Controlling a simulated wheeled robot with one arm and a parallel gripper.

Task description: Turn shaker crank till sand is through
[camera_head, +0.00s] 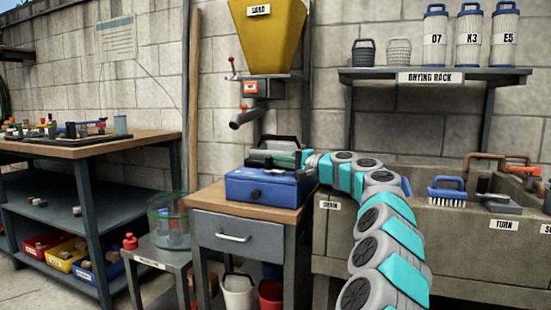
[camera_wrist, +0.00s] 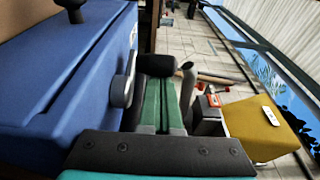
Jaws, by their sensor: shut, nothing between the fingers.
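A blue box (camera_head: 265,186) sits on the wooden top of a drawer cabinet, with dark parts on its top. Which part is the crank I cannot tell. In the wrist view the blue box (camera_wrist: 60,80) fills the left side, with a grey round disc (camera_wrist: 122,90) at its edge and a black knob (camera_wrist: 72,4) farther up. My gripper (camera_head: 268,160) is shut and empty, low over the box, close to the disc; contact is unclear. Its green, black-tipped fingers (camera_wrist: 160,68) are together. A yellow hopper (camera_head: 268,42) labelled "SAND" hangs above. No sand is visible.
A clear tub with a green rim (camera_head: 168,222) stands on a low grey stand to the left. A spout (camera_head: 246,118) hangs above the box. A stone sink (camera_head: 400,225) with a brush (camera_head: 447,190) is on the right. A workbench (camera_head: 90,150) stands left.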

